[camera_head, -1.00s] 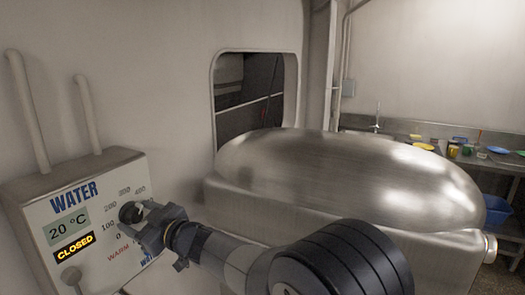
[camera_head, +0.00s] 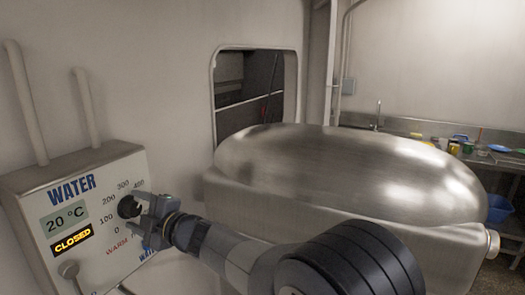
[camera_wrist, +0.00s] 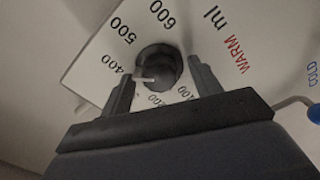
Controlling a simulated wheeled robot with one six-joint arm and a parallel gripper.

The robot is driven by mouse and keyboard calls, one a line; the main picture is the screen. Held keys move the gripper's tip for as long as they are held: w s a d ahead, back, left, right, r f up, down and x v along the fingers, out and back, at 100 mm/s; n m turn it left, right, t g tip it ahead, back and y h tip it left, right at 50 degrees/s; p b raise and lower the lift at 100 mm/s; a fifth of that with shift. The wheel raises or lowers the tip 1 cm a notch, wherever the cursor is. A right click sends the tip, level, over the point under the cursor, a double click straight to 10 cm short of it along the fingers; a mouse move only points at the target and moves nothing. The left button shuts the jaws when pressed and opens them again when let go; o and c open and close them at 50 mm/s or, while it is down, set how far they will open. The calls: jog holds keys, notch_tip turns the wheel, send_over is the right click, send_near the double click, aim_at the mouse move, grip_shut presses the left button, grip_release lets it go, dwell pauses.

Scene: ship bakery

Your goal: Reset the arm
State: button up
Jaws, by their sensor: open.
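My gripper (camera_head: 147,214) is open in front of the water panel (camera_head: 97,222), close to its black dial (camera_head: 128,206). In the wrist view the dial (camera_wrist: 158,67) shows between and beyond the two fingers (camera_wrist: 160,90), which do not appear to touch it. The dial's pale pointer mark faces the 400 side in the wrist view. The panel reads "WATER", "20 °C" and "CLOSED". My arm runs from the lower right to the panel.
A grey knob (camera_head: 69,269) sits low on the panel, and a blue-tipped lever (camera_wrist: 314,113) shows in the wrist view. A counter with dishes (camera_head: 470,146) and a blue bin (camera_head: 498,208) are at the far right.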

jog(key=n+b, duration=0.3)
jog(key=n, duration=0.3)
jog(key=shift+f, duration=0.1)
jog(key=shift+n+b, duration=0.65)
jog(key=shift+n, duration=0.55)
jog(key=shift+r, duration=0.25)
